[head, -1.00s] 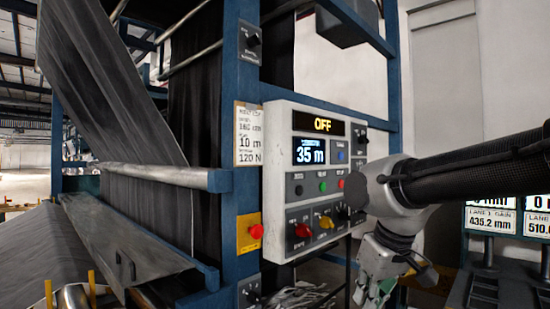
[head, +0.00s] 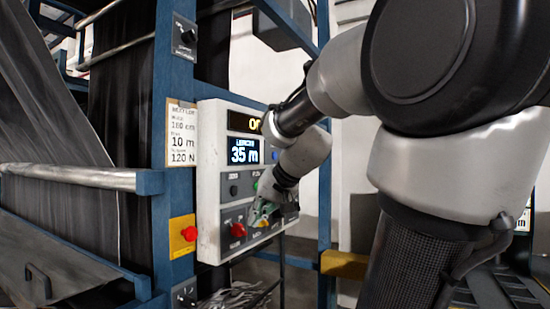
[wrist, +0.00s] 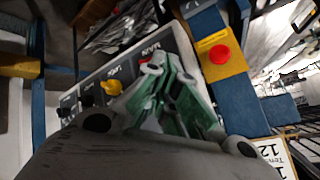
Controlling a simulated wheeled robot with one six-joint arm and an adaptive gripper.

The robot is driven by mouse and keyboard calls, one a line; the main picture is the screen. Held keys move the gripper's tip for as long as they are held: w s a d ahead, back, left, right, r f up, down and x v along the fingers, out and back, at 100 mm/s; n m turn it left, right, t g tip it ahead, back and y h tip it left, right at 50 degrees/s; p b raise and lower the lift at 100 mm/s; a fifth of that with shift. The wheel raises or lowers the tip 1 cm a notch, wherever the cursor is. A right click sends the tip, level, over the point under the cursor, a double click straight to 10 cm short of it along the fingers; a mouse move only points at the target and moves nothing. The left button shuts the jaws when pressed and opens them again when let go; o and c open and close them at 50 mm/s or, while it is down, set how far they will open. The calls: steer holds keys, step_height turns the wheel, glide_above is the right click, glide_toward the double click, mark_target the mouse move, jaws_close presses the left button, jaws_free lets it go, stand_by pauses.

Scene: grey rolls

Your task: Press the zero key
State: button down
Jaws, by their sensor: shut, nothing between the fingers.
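The zero key, a small dark round button (head: 234,190), is on the light grey control panel (head: 208,180) in the head view, below the blue-lit length display (head: 245,151) reading 35 m. My gripper (head: 256,216) is shut and empty in front of the panel's lower part, right of and below the zero key. In the wrist view the shut green-grey fingers (wrist: 172,82) point at the panel and cover part of its face. I cannot make out the zero key there. Whether the fingertips touch the panel cannot be told.
A red knob (head: 238,230) and a yellow knob (wrist: 111,87) sit low on the panel. A red push button on a yellow plate (head: 189,233) is on the blue post to the left. A paper label (head: 183,135) hangs above it. A horizontal roller (head: 70,176) lies further left.

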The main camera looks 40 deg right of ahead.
mark_target(275, 156)
steer(key=w+d+r+m+t+h, duration=0.1)
steer(key=w+d+r+m+h, duration=0.1)
steer(key=d+r, duration=0.3)
steer(key=w+d+r+m+t+h, duration=0.2)
steer(key=w+d+r+m, duration=0.2)
steer(key=d, duration=1)
steer(key=w+d+r+m+t+h, duration=0.2)
steer(key=d+r, duration=0.4)
steer(key=d, duration=0.4)
steer(key=shift+w+d+r+m+h, duration=0.2)
steer(key=shift+w+r+m+h, duration=0.2)
steer(key=shift+w+m, duration=0.45)
steer(key=w+a, duration=0.3)
steer(key=w, duration=0.5)
steer(key=shift+a, duration=0.25)
steer(key=shift+w+a, duration=0.15)
steer(key=shift+w, duration=0.25)
